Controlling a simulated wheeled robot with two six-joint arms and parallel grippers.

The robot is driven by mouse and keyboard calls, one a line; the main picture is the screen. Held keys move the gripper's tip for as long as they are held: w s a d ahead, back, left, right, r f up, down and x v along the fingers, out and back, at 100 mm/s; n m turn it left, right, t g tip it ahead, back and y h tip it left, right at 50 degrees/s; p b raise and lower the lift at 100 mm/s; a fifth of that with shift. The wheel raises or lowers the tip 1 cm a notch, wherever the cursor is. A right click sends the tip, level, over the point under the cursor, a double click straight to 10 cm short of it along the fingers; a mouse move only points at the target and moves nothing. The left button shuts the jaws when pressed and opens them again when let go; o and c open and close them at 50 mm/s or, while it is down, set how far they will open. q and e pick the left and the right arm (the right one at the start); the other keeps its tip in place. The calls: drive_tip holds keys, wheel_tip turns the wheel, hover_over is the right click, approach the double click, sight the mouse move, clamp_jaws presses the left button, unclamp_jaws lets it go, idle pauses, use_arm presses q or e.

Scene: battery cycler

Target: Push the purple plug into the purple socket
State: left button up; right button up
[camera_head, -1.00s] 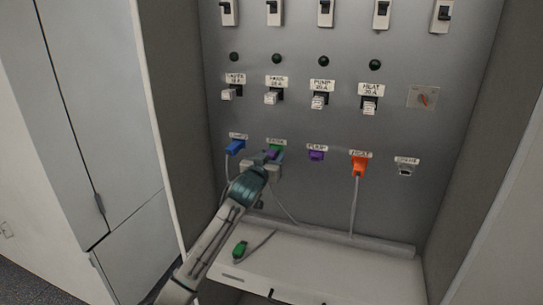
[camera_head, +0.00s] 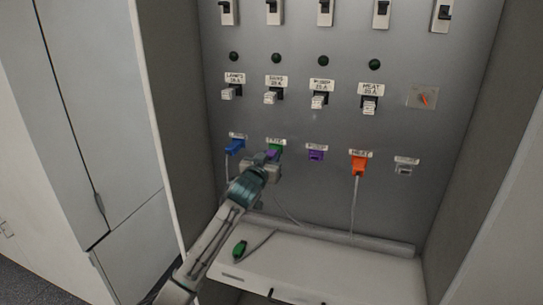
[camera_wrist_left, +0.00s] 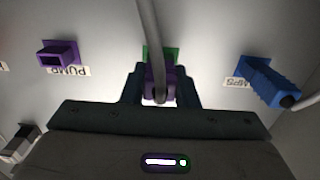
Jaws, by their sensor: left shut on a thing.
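The purple plug (camera_head: 270,154) is between the fingers of my left gripper (camera_head: 267,160), which is shut on it. In the left wrist view the plug (camera_wrist_left: 155,86) sits between the fingertips, its grey cable crossing in front. It is in line with the green socket (camera_wrist_left: 160,52) under the fans label; whether it touches or sits in that socket I cannot tell. The purple socket (camera_head: 316,155), labelled pump, is empty, one place to the right. In the wrist view this socket (camera_wrist_left: 60,54) is at the upper left. My right gripper is not in view.
A blue plug (camera_head: 235,147) is in its socket at the left, close beside my gripper. An orange plug (camera_head: 359,165) with a hanging cable and a grey socket (camera_head: 405,168) are to the right. A green plug (camera_head: 240,248) lies on the shelf (camera_head: 330,272).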

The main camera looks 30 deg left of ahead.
use_arm(q)
drive_tip(key=shift+p+v, duration=0.35)
drive_tip(key=shift+v, duration=2.5)
drive_tip(key=d+p, duration=0.1)
drive_tip(key=d, duration=1.1)
drive_tip(key=w+b, duration=0.1)
drive_tip(key=w, duration=0.4)
drive_tip(key=shift+w, duration=0.25)
idle(0.9)
